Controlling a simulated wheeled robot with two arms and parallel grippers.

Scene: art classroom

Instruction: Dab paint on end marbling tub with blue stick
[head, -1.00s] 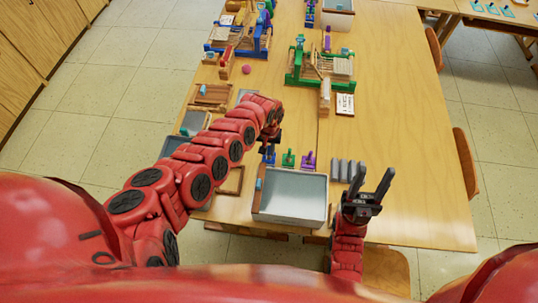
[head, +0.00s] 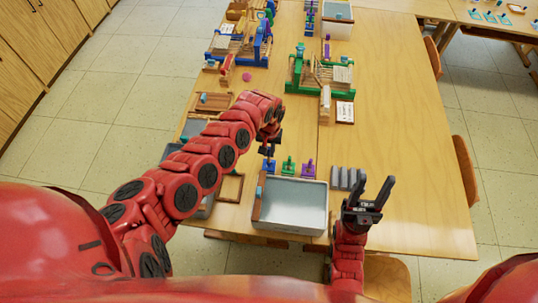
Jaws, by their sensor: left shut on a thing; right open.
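A white marbling tub (head: 326,209) with grey liquid stands at the near end of the table; another white tub (head: 349,24) stands at the far end. Behind the near tub stand a blue stick and its holder (head: 268,166), a green one (head: 288,167) and a purple one (head: 309,169). My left gripper (head: 267,150) points down right at the blue one, shut on the blue stick; the grip is small and partly hidden. My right gripper (head: 371,199) is open and empty, right of the near tub, fingers pointing up.
A grey ridged block (head: 347,179) sits right of the near tub. Wooden frames and trays (head: 213,102) line the left table edge under my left arm. Green (head: 320,78) and blue (head: 238,45) looms stand farther back. The table's right side is clear.

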